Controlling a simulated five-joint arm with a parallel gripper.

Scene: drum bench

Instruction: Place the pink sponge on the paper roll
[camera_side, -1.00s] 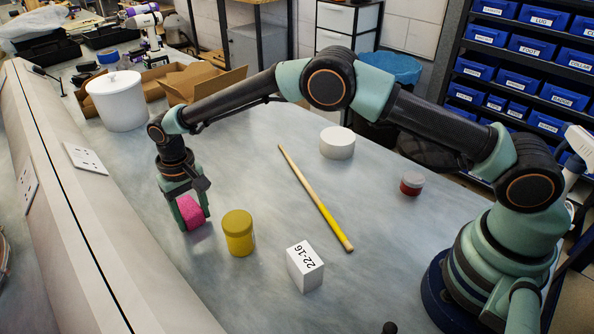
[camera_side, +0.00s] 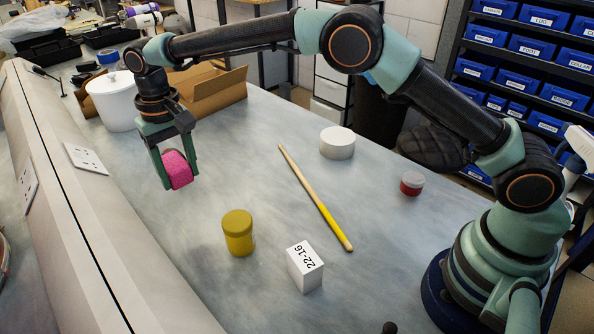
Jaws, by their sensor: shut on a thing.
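The pink sponge (camera_side: 177,170) is held between the two green fingers of my gripper (camera_side: 177,178), up above the bench at the left. My gripper points down and is shut on the sponge, which is clear of the bench top. A short white cylinder (camera_side: 337,143), which looks like the paper roll, stands on the bench to the right of my gripper, beyond the pencil. Its top is bare.
A yellow jar (camera_side: 238,233), a white block marked 22-16 (camera_side: 305,267), a yellow drumstick-like rod (camera_side: 315,198) and a small red-and-white jar (camera_side: 411,183) stand or lie on the bench (camera_side: 240,180). A white pot (camera_side: 113,102) and cardboard box (camera_side: 208,92) are behind my gripper.

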